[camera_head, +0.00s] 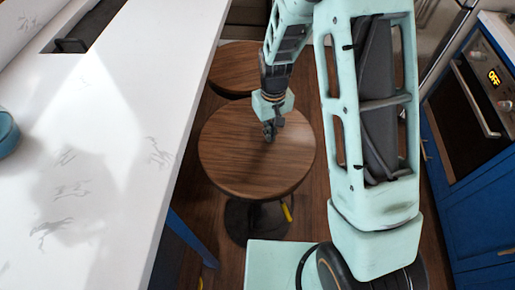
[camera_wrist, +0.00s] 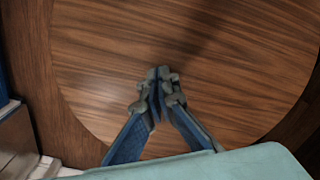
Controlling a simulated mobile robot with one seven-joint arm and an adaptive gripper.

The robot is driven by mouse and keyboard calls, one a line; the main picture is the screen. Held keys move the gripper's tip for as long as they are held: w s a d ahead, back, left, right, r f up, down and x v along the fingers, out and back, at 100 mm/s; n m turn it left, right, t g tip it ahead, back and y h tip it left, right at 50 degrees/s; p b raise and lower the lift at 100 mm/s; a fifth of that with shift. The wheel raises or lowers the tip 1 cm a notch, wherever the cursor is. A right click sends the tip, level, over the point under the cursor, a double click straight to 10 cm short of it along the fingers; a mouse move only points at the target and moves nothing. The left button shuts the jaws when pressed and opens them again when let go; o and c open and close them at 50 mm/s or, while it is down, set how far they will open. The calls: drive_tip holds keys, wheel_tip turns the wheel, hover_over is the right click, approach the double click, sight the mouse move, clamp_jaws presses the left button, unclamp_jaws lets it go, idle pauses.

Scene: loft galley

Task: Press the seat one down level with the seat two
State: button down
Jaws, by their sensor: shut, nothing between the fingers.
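Two round wooden stool seats show in the head view. The near seat (camera_head: 235,165) stands on a dark pedestal base, with a yellow lever (camera_head: 286,212) under its right side. The far seat (camera_head: 232,68) is partly hidden behind the near one and my arm. I cannot tell which is seat one, nor how their heights compare. My gripper (camera_head: 269,134) is shut and empty, pointing down over the middle of the near seat. In the wrist view its fingertips (camera_wrist: 160,75) are together over the wood grain of a seat (camera_wrist: 230,80). I cannot tell whether they touch it.
A white marble counter (camera_head: 110,130) runs along the left, close to both seats, with a teal bowl (camera_head: 7,132) at its left edge. An oven (camera_head: 485,105) in blue cabinets stands at the right. Dark wood floor shows between.

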sight(270, 146)
drive_tip(key=shift+f+b, duration=0.65)
drive_tip(key=shift+f, duration=0.6)
wheel_tip(270, 146, down, 12)
drive_tip(key=b, duration=0.9)
drive_tip(key=shift+b, duration=0.3)
idle(2.6)
drive_tip(key=shift+r, duration=0.25)
drive_tip(key=shift+r+p, duration=2.4)
drive_tip(key=shift+r, duration=1.05)
